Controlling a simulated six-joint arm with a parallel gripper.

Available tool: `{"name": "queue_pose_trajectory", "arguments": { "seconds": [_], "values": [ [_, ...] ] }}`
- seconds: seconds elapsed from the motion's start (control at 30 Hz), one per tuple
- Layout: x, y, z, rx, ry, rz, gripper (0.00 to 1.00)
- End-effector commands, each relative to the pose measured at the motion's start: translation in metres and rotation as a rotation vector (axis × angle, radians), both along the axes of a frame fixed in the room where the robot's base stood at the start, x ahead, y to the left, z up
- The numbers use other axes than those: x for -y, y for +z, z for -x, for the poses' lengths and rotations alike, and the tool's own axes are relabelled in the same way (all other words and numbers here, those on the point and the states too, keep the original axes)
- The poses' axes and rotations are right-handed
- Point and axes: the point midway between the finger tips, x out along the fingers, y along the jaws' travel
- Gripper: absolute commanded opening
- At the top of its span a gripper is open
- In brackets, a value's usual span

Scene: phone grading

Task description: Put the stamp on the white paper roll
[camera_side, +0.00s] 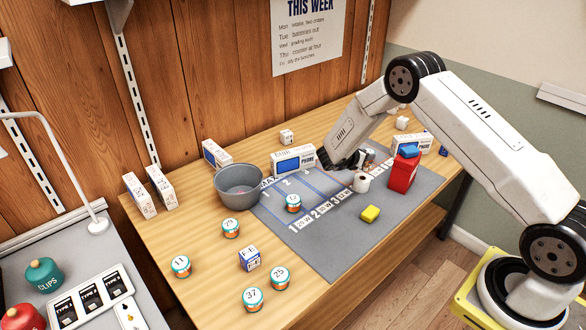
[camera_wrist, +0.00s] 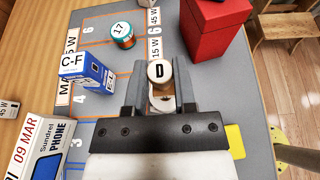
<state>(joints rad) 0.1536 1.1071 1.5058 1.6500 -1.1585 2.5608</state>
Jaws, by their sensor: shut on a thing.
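My gripper (camera_wrist: 160,82) is low over the grey mat and shut on the stamp (camera_wrist: 159,72), a small pale round-topped piece marked D. In the side view my gripper (camera_side: 350,165) is beside the white paper roll (camera_side: 361,184), which stands upright on the mat. In the wrist view a pale ring shape shows just below the stamp between the fingers, mostly hidden. I cannot tell whether the stamp touches the roll.
A jar marked 17 (camera_wrist: 122,32) and a C-F box (camera_wrist: 88,75) are nearby. A grey bowl (camera_side: 239,189) stands left.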

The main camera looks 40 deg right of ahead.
Motion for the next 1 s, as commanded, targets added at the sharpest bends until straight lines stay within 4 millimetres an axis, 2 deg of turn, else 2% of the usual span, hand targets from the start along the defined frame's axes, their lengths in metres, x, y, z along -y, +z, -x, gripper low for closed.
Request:
{"name": "queue_pose_trajectory", "arguments": {
  "seconds": [0.4,0.87,0.9,0.97,1.0],
  "values": [
    [0.001,-0.034,-0.003,-0.002,0.000,0.000,0.00],
    [0.001,-0.038,-0.003,-0.001,0.000,0.000,0.00],
    [0.001,-0.037,-0.003,-0.001,0.000,0.000,0.46],
    [0.001,-0.037,-0.003,-0.001,0.000,0.000,0.65],
    [0.001,-0.037,-0.003,-0.001,-0.001,0.000,0.69]
  ]
}}
